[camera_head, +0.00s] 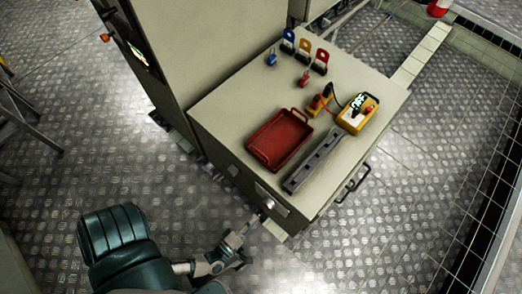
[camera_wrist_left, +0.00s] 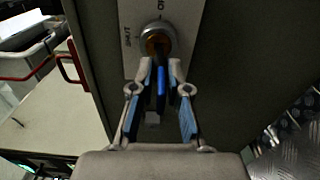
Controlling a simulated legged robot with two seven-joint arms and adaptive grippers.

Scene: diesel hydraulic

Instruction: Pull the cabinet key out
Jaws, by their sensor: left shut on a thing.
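The cabinet (camera_head: 222,135) has a light plate (camera_head: 272,202) with a round lock on its side face. In the left wrist view the lock (camera_wrist_left: 158,38) is a metal ring with a brown-orange centre, on a plate (camera_wrist_left: 184,22) with partly readable lettering. A blue key (camera_wrist_left: 161,88) hangs in line below the lock, between my fingers. Whether its tip is still in the lock is hidden. My left gripper (camera_wrist_left: 160,72) is shut on the key, close in front of the plate. It also shows in the head view (camera_head: 255,222) beside the cabinet. My right gripper is not in view.
On the cabinet top are a red tray (camera_head: 280,138), a grey bar (camera_head: 314,160), a yellow control box (camera_head: 357,113) and several coloured padlocks and tags (camera_head: 304,50). A dark handle (camera_head: 353,184) sticks out from the cabinet's right face. The metal floor (camera_head: 350,250) in front is clear.

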